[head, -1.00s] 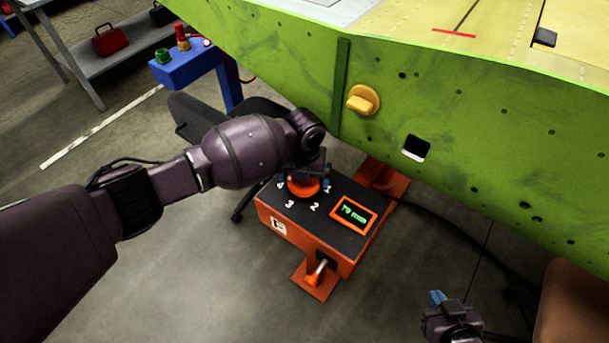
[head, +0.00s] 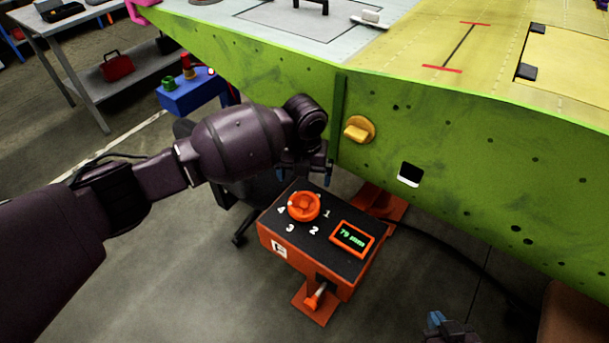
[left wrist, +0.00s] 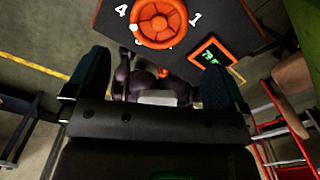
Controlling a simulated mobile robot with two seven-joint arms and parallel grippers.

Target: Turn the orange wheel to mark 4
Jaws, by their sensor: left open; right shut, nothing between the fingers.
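The orange wheel (head: 304,206) sits on the dark top of an orange box (head: 300,247), with white numbers 1 to 4 around it. A small light mark shows at the wheel's left side near the 4; I cannot tell exactly where it points. The wheel also shows at the top of the left wrist view (left wrist: 163,20). My left gripper (head: 326,172) is open and empty, above and beyond the wheel, apart from it; its spread fingers show in the left wrist view (left wrist: 152,75). My right gripper (head: 437,320) is shut and empty at the bottom edge, partly cut off.
A small display (head: 352,238) on the box reads 79 mm. The green wing panel (head: 450,150) with a yellow knob (head: 358,130) stands close behind my left gripper. A black cable runs right from the box. A blue stand (head: 195,95) and a grey shelf (head: 90,75) are at the back left.

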